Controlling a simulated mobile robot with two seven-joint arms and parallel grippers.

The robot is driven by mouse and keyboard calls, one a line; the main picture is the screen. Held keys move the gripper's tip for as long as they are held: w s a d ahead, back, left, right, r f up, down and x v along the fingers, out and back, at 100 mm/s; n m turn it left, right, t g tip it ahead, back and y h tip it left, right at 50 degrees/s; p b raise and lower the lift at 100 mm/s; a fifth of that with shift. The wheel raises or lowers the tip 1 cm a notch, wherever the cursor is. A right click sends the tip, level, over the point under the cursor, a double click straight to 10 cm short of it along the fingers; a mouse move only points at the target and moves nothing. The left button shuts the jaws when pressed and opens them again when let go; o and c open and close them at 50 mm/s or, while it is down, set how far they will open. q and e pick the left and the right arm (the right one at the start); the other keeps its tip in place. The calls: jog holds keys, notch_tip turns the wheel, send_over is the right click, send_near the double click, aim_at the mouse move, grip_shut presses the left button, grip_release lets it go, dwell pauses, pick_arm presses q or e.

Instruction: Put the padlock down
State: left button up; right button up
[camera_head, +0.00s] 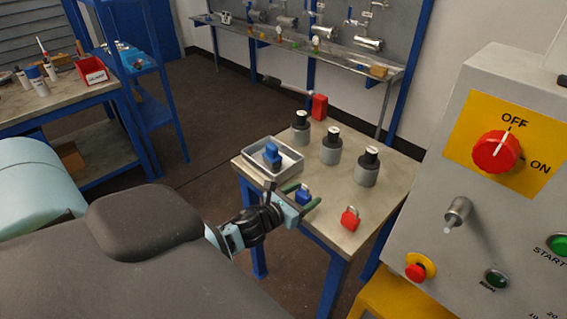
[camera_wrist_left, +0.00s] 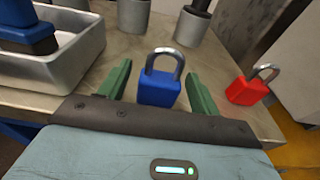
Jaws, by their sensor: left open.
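A blue padlock (camera_head: 303,197) with a grey shackle is at the front of the small table (camera_head: 335,222). In the left wrist view the padlock (camera_wrist_left: 159,89) is upright with its shackle up, between the two green fingers. My left gripper (camera_head: 301,196) is open, with a gap on each side of the padlock. It appears to rest on the tabletop, but its lower edge is hidden behind the gripper's dark bar. A red padlock (camera_head: 350,218) lies to the right, and it also shows in the left wrist view (camera_wrist_left: 246,90). My right gripper is out of view.
Several grey cylinders with black tops (camera_head: 331,150) stand behind. A control panel (camera_head: 450,175) with a red OFF/ON knob stands at the right. Some bare tabletop lies between the padlocks.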

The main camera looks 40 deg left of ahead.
pick_arm(q)
jog(key=s+r, duration=0.1)
jog(key=s, duration=0.8)
jog(key=shift+s+a+r, duration=0.25)
jog(key=shift+s+a, duration=0.1)
jog(key=shift+a, duration=0.05)
jog(key=s+d+f+n+g, duration=0.2)
jog(key=s+d+f+n, duration=0.3)
jog(key=s+n, duration=0.5)
jog(key=s+d+f+n+g, duration=0.3)
jog(key=s+d+f+n, duration=0.2)
jog(key=n, duration=0.8)
jog(key=s+d+f+n+g, duration=0.3)
jog(key=s+d+f+n, duration=0.3)
jog(key=s+f+n, duration=0.3)
jog(key=s+n, duration=0.3)
jog(key=s, duration=0.2)
jog(key=shift+s+h, duration=0.35)
jog(key=shift+h, duration=0.05)
